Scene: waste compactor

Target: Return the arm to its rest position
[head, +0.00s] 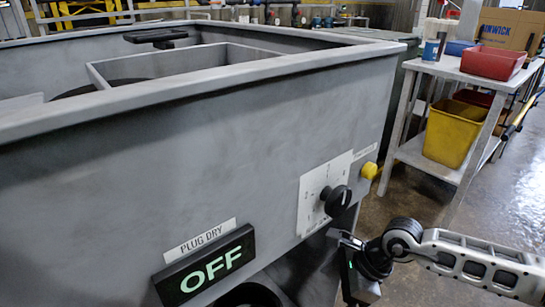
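My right arm (470,262) comes in from the right edge at the lower right. Its dark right gripper (350,255) is in front of the grey compactor (200,160), just below the black rotary knob (336,200) on a white dial plate (313,190). In this view the gripper is close to the knob; whether it touches the knob cannot be told. The fingers are small and dark, so their opening is unclear. No held thing shows. My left gripper is not in view.
A yellow button (369,170) sits right of the dial. A sign (205,268) reads OFF in green below a PLUG DRY label (201,240). At right, a metal table (455,72) holds a red bin (492,62); a yellow bin (453,132) is below. Floor at right is open.

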